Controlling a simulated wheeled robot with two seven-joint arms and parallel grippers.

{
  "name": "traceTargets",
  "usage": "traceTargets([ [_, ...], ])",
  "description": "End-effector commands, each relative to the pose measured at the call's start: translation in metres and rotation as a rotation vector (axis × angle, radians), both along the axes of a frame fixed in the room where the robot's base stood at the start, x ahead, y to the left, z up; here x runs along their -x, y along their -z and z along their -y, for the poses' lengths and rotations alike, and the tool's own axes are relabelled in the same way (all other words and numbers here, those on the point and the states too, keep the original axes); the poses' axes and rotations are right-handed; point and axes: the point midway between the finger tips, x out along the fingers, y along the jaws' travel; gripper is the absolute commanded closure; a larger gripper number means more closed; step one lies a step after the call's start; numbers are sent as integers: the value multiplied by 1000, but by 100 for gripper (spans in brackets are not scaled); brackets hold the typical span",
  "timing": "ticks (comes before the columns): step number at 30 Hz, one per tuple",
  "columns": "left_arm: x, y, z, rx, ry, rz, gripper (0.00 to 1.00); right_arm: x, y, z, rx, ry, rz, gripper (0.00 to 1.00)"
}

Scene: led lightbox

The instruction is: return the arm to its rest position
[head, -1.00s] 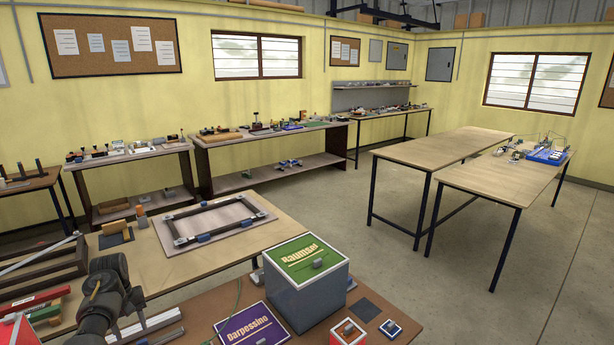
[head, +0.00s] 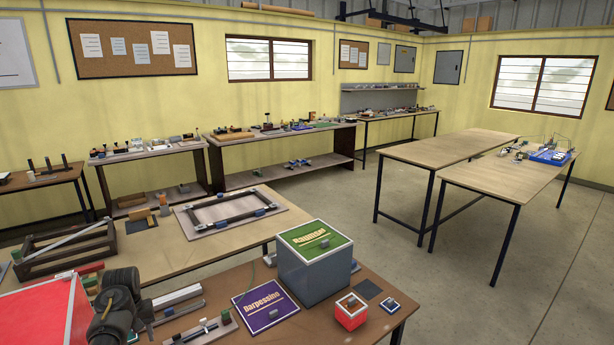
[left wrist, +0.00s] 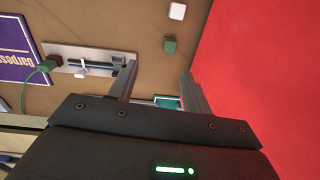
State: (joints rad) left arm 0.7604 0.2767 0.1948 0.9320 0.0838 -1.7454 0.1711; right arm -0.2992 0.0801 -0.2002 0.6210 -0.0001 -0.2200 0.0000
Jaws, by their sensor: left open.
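My left arm shows as a dark link at the lower left of the head view, above the brown workbench (head: 372,316). My left gripper (left wrist: 158,88) is open in the left wrist view, with its two grey fingers spread and nothing between them. It points over the bench, beside a large red panel (left wrist: 262,70). The red panel also shows at the lower left edge of the head view (head: 40,315), partly behind my arm. My right arm and gripper are not in view.
A lightbox with a green "Raumses" top (head: 316,272), a purple "Darpessino" panel (head: 266,307) and a small red cube (head: 350,312) are on the bench. A small fixture with a green connector (left wrist: 47,66) lies near my gripper. Open floor (head: 340,225) lies beyond.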

Motion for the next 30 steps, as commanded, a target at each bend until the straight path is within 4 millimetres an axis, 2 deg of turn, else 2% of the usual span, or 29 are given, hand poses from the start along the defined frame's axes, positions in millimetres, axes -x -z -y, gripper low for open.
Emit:
traceTargets([
  [6,31,33,11,-68,82,15,51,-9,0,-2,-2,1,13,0],
  [11,66,61,31,-123,180,37,51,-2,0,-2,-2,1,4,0],
  [14,103,81,54,-155,272,57,51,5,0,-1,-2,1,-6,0],
  [18,176,100,104,-175,439,109,51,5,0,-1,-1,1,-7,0],
  [21,224,99,138,-165,536,150,51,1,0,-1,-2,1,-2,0],
  [24,261,92,163,-148,601,184,51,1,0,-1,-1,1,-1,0],
  [30,317,72,200,-109,683,239,51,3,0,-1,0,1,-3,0],
])
